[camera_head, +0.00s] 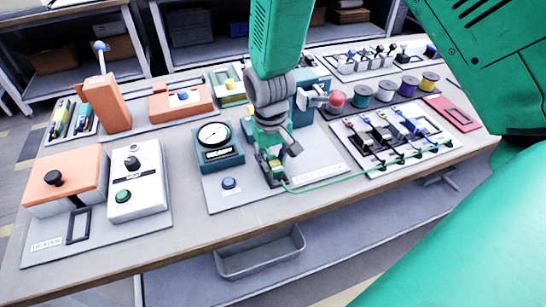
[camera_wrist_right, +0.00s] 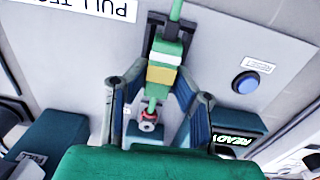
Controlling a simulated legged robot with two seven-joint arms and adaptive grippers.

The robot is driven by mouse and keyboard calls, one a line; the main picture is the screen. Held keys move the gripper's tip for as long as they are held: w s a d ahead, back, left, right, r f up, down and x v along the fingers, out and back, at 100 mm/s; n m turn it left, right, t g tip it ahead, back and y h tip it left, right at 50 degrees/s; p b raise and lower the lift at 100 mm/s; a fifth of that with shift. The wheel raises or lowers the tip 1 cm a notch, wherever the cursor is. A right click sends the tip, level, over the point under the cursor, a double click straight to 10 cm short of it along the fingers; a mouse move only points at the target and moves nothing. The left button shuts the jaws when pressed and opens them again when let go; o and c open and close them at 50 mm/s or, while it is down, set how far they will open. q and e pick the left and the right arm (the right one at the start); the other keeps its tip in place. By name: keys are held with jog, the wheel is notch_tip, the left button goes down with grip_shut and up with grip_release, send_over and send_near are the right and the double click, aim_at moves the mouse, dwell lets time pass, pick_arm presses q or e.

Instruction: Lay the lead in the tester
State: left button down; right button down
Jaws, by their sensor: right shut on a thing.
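The tester is a grey plate with a teal gauge box (camera_head: 217,145), a blue button (camera_head: 229,183) and a red-knobbed lever (camera_head: 335,100). My right gripper (camera_head: 271,165) is low over the tester plate, right of the gauge. Its fingers are shut on the lead's green-and-yellow end block (camera_wrist_right: 163,62). The green lead (camera_head: 340,178) runs from there to the rack at right. Whether the block touches the tester is unclear. My left gripper is not in view.
A white rack (camera_head: 430,152) with several coloured leads stands right of the tester, with spools (camera_head: 384,90) behind it. A heater station (camera_head: 65,180) and a white control box (camera_head: 137,178) are at left. The bench's front strip is mostly clear.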

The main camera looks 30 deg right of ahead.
jog(key=shift+a, duration=0.15)
dwell(0.5)
jog(key=shift+f, duration=0.55)
dwell(0.4)
jog(key=c, duration=1.3)
grip_release()
jog(key=shift+r, duration=0.1)
jog(key=r, duration=1.1)
jog(key=shift+w+a+r, duration=0.2)
jog(key=shift+r, duration=0.15)
